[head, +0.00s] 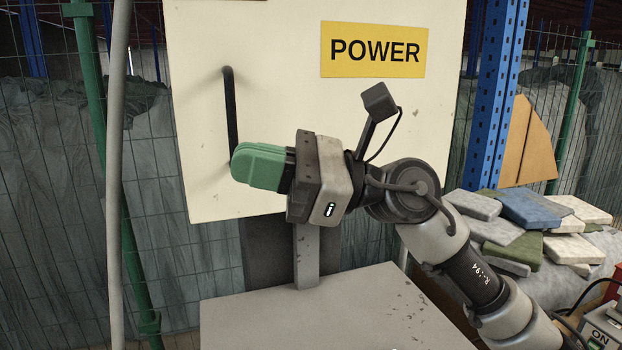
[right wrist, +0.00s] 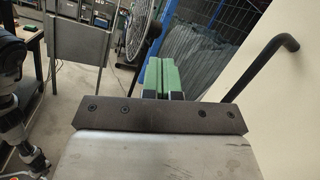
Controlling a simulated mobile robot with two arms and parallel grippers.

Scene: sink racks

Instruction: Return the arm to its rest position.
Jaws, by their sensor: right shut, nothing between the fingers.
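My right gripper (head: 240,165) has green fingers that are shut with nothing between them. In the head view it is in front of the lower part of a black bar handle (head: 231,105) on a cream panel (head: 275,75) with a yellow POWER sign (head: 374,50). I cannot tell whether the fingertips touch the handle there. In the right wrist view the shut green fingers (right wrist: 164,75) point away from the camera, and the handle (right wrist: 262,65) stands apart to their right. My right arm (head: 470,270) comes in from the lower right. My left gripper is not in view.
A grey flat surface (head: 320,315) lies below the gripper. A grey pole (head: 118,170) and wire fence (head: 50,170) stand at left. A blue rack post (head: 495,100) and a pile of folded cloth-like pieces (head: 535,220) are at right. The wrist view shows a fan (right wrist: 137,28) and a grey board (right wrist: 82,55).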

